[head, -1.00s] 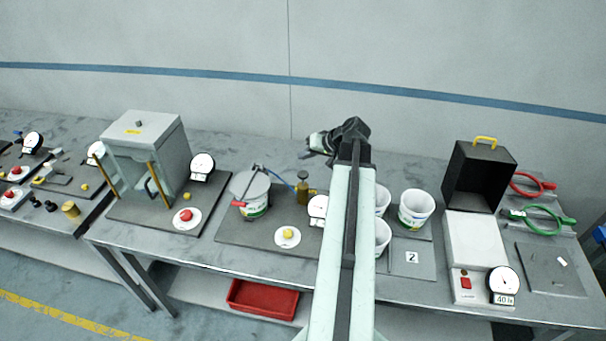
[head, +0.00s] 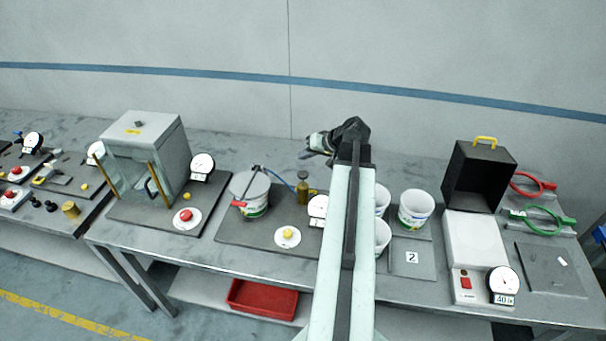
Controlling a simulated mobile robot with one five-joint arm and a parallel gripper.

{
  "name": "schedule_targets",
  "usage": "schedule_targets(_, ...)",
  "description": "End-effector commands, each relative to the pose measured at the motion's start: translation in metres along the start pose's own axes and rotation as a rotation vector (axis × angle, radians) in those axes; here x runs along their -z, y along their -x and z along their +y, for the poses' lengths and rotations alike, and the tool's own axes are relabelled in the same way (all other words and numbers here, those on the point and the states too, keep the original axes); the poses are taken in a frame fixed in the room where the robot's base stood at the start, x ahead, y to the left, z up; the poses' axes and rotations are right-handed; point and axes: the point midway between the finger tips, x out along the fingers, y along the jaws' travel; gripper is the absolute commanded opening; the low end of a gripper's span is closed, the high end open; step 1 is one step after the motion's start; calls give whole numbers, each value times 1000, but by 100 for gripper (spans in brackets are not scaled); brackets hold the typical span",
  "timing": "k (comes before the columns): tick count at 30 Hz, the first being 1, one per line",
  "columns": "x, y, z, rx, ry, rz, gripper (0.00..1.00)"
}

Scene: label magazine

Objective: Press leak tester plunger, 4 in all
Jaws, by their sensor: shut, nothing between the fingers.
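The leak tester stands on a dark base plate (head: 262,232) mid-table. A lidded white tub (head: 250,195) sits on it, with a blue hose running to a brass pump whose dark plunger knob (head: 303,174) points up. A yellow button (head: 288,234) on a white disc lies at the plate's front. A round gauge (head: 318,206) stands right of the pump, partly hidden by my arm. My gripper (head: 309,147) is above and behind the pump, pointing left, shut and empty. It appears apart from the plunger.
White tubs (head: 416,209) stand right of my arm, some partly hidden, near a plate marked 2 (head: 412,258). A grey cabinet (head: 150,150) stands left. A black open box (head: 480,177) and a scale (head: 473,243) stand right. A red bin (head: 263,299) is below.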

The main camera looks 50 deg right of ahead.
Motion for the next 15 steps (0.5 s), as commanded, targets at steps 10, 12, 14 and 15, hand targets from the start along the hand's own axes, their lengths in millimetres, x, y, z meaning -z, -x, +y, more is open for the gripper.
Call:
schedule_targets(10, 22, 30, -22, 0, 0, 0, 0)
schedule_targets(12, 20, 28, -20, 0, 0, 0, 0)
schedule_targets(14, 19, 27, -20, 0, 0, 0, 0)
schedule_targets(15, 19, 27, -20, 0, 0, 0, 0)
